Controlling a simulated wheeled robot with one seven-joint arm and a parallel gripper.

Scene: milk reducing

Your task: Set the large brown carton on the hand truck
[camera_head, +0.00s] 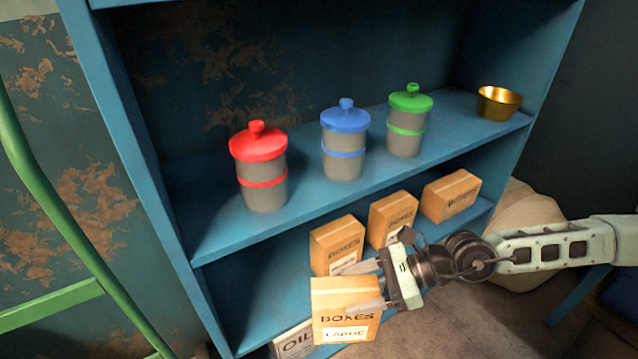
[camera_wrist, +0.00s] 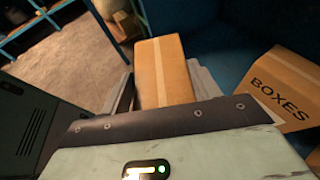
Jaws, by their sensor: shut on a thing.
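The large brown carton (camera_head: 345,318), marked "BOXES" and "LARGE", is in front of the lower shelf in the head view. My gripper (camera_head: 368,285) is shut on it from the right side, with a finger on its near face and a finger at its far side. In the wrist view the carton (camera_wrist: 163,75) sits between the two fingers of my gripper (camera_wrist: 158,88). The hand truck is not clearly identifiable; a green tubular frame (camera_head: 52,205) stands at the left edge of the head view, and may be part of it.
Smaller cartons (camera_head: 336,243), (camera_head: 392,217) and (camera_head: 451,195) stand on the lower blue shelf. Red (camera_head: 262,185), blue (camera_head: 344,157) and green-lidded (camera_head: 405,140) canisters and a brass bowl (camera_head: 498,103) are above. An "OIL" box (camera_head: 295,343) is low down. A sack (camera_head: 525,215) lies right.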

